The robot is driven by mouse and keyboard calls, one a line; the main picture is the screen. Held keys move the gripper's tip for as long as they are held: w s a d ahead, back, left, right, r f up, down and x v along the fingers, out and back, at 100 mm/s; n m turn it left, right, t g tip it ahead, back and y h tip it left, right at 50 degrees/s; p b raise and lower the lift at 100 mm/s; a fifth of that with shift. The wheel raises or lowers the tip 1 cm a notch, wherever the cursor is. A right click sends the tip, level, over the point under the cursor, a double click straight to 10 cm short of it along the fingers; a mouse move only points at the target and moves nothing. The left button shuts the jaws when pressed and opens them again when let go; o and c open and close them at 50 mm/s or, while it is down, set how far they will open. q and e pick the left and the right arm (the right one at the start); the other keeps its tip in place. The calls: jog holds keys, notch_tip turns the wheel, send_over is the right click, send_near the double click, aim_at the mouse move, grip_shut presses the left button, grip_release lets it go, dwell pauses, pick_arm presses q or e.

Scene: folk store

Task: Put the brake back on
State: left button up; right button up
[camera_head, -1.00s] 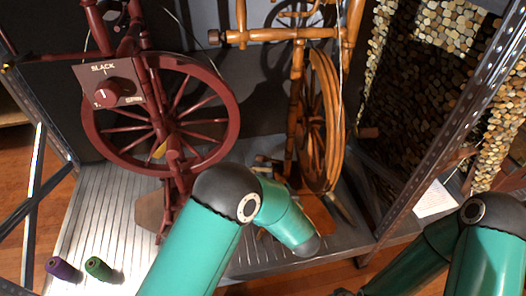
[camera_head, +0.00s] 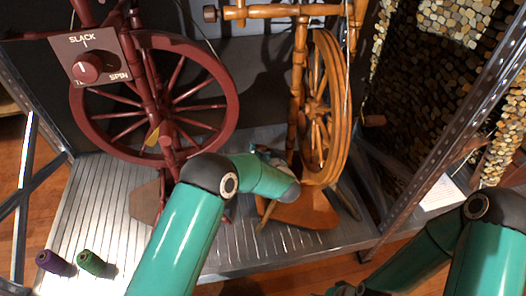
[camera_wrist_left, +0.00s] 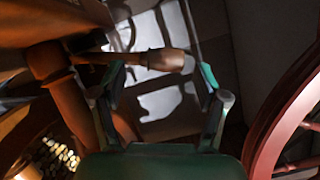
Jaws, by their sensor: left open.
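My left arm reaches over the shelf between a red spinning wheel (camera_head: 228,90) and a light-wood spinning wheel (camera_head: 338,130). Its gripper is mostly hidden behind my forearm in the head view. In the left wrist view my left gripper (camera_wrist_left: 163,78) is open, and a turned wooden peg (camera_wrist_left: 165,60) shows between its fingers, apparently not clasped. The peg joins a wooden post (camera_wrist_left: 45,62) at the left. The red wheel (camera_wrist_left: 285,115) shows at the right there. I cannot tell for sure which part is the brake. The red wheel's panel (camera_head: 62,50) has a red knob (camera_head: 86,68); SLACK and SPIN are readable.
A purple spool (camera_head: 52,262) and a green spool (camera_head: 93,263) stand on the ribbed metal shelf (camera_head: 115,215) at the front left. A perforated metal upright (camera_head: 440,140) stands at the right. My right arm is at the lower right; its gripper is out of sight.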

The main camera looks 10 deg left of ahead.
pick_arm(q)
jog(key=shift+b+x, duration=0.3)
jog(key=shift+x, duration=1.15)
jog(key=shift+c, duration=0.2)
grip_shut()
